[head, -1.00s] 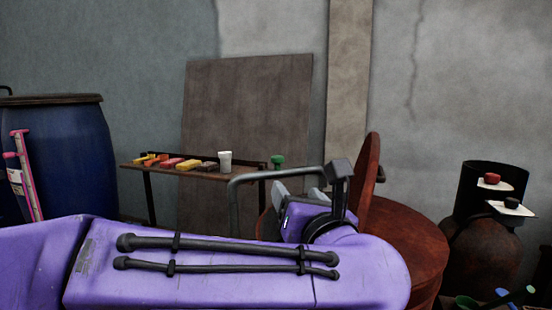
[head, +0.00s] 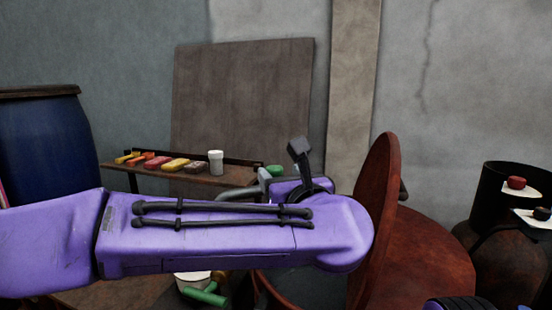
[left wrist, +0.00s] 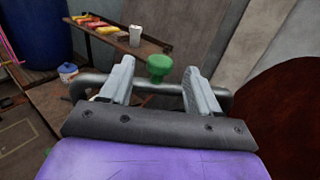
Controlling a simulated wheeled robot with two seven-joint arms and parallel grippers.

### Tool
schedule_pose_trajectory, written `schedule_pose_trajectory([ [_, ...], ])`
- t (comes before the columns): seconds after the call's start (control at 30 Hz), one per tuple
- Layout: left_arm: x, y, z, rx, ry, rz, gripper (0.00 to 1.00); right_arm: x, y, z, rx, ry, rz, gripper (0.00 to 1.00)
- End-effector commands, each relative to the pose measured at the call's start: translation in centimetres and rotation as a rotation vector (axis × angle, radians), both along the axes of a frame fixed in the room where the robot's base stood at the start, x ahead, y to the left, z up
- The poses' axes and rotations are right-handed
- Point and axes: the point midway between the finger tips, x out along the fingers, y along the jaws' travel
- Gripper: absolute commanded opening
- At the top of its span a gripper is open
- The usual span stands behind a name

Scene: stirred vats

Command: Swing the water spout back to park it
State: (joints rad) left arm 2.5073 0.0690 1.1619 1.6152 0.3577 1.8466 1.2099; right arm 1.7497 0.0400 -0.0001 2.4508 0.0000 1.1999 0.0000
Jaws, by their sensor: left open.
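The water spout is a grey bent pipe (head: 238,193), partly hidden behind my left arm in the head view. In the left wrist view the pipe (left wrist: 160,87) runs across between and behind my left gripper's fingers. A green knob (left wrist: 159,66) shows between the fingertips, just beyond the pipe; its top also shows in the head view (head: 274,171). My left gripper (left wrist: 158,76) is open, its two pale grey fingers on either side of the knob in the picture. I cannot tell whether they touch the pipe. My right gripper is not in view.
A rust-red vat (head: 425,255) with a raised lid (head: 376,215) stands right of my left arm. A shelf (head: 235,179) holds colored blocks and a white cup (head: 216,162). A blue barrel (head: 45,145) is at left. A green-handled item (head: 205,294) lies below my arm.

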Motion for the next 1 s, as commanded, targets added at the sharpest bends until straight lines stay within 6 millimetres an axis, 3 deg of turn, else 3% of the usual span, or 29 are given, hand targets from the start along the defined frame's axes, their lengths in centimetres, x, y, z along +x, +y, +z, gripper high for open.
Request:
schedule_pose_trajectory([
  [0.03,1.1,0.4,0.5,-0.001,0.003,0.003,0.62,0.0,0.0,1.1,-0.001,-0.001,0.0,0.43],
  [0.23,4.1,1.1,0.3,0.001,0.0,-0.001,0.62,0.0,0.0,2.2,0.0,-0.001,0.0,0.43],
  [0.57,4.8,1.2,0.0,0.001,-0.001,-0.005,0.62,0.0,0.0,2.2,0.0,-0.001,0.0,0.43],
  [0.77,4.8,1.2,0.0,0.002,0.001,-0.005,0.0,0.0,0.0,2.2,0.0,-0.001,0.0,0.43],
  [1.0,5.3,1.8,0.0,0.001,0.0,0.017,0.0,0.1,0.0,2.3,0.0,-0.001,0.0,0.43],
])
